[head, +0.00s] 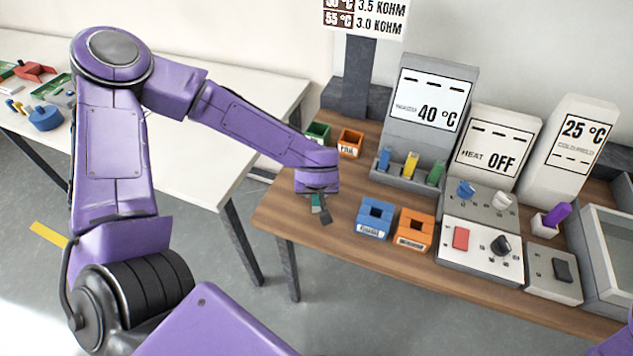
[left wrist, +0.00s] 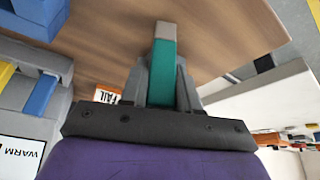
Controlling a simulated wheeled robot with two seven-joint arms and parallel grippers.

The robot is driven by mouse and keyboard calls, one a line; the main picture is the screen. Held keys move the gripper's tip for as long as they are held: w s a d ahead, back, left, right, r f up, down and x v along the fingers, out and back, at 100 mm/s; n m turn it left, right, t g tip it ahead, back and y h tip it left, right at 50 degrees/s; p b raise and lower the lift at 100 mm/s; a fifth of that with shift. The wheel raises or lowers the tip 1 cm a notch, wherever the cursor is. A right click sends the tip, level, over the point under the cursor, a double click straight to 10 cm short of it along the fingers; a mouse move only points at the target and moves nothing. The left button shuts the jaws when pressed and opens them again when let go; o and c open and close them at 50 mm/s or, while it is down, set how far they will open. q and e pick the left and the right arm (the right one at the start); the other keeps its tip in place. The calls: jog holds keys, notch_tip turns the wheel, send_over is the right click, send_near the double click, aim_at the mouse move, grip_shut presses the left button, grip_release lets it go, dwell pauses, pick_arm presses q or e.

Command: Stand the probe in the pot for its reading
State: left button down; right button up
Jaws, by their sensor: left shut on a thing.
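My left gripper (head: 320,208) is over the wooden bench's left part, in front of the small bins. It is shut on a slim teal piece with a grey tip, which I take to be the probe (left wrist: 162,70). In the left wrist view the piece stands out between the two dark fingers of the gripper (left wrist: 160,85). Which thing is the pot is not clear. A blue block (head: 374,217) and an orange block (head: 415,230), each with a square opening on top, sit right of the gripper. A small white holder (head: 543,228) has a purple piece (head: 557,213) in it.
A grey rack (head: 407,178) holds blue, yellow and green pieces below a 40 °C display (head: 432,100). Green (head: 318,133) and orange (head: 349,143) bins stand behind the gripper. Switch boxes (head: 480,250) crowd the right. A white table (head: 200,100) lies left, across a gap.

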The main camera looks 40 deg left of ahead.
pick_arm(q)
jog(key=shift+w+f, duration=0.15)
jog(key=shift+f, duration=0.1)
jog(key=shift+f, duration=0.15)
jog(key=c, duration=0.8)
grip_release()
